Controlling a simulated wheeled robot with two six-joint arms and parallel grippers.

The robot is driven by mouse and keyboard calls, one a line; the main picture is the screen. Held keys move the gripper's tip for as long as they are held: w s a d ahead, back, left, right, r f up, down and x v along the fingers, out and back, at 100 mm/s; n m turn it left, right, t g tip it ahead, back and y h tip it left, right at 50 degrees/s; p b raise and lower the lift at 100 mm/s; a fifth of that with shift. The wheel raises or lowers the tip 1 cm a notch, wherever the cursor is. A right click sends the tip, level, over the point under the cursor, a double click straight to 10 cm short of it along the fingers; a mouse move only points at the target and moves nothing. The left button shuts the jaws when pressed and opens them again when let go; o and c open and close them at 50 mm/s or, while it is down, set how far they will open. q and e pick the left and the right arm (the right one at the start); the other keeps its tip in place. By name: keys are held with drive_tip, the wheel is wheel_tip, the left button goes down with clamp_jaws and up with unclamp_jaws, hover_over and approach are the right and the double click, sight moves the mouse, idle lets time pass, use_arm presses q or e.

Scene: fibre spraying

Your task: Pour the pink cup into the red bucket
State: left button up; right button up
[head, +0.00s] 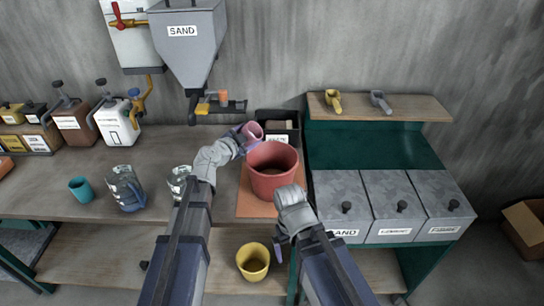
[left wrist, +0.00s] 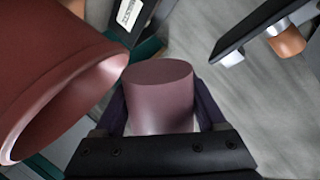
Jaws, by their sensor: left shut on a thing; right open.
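The red bucket (head: 272,172) stands upright on an orange-brown mat (head: 247,203) on the bench, with a dark inside. My left gripper (head: 240,138) is shut on the pink cup (head: 252,131) just behind and left of the bucket's rim. In the left wrist view the pink cup (left wrist: 158,95) sits between the two fingers (left wrist: 160,118), and the bucket (left wrist: 60,80) is close at its left. The cup looks tilted in the head view; its contents are hidden. My right gripper (head: 283,238) is open and empty in front of the bucket, low near the bench edge.
A grey sand hopper (head: 188,45) hangs on the wall behind. Lidded grey bins (head: 345,205) are at right. A yellow bucket (head: 253,262) is on the lower shelf.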

use_arm(q)
drive_tip(key=shift+a+r+m+y+p, duration=0.15)
drive_tip(key=shift+r+m+y+p, duration=0.65)
drive_tip(key=shift+m+p, duration=0.6)
idle(1.0)
drive_tip(key=shift+f+m+y, duration=0.3)
drive_tip(key=shift+m, duration=0.3)
idle(0.5)
drive_tip(key=shift+s+d+r+m+y, duration=0.15)
drive_tip(key=shift+d+r+m+y, duration=0.25)
drive_tip(key=shift+d+m, duration=0.3)
idle(0.4)
drive_tip(key=shift+d+f+m+y, duration=0.2)
drive_tip(key=shift+f+m+y, duration=0.15)
drive_tip(key=shift+m, duration=0.15)
idle(0.7)
drive_tip(key=shift+s+d+r+m+t+y, duration=0.1)
drive_tip(key=shift+d+r+m+t+y, duration=0.15)
drive_tip(key=shift+r+m+t, duration=0.25)
idle(0.9)
drive_tip(key=shift+f+m, duration=0.4)
drive_tip(key=shift+m, duration=0.1)
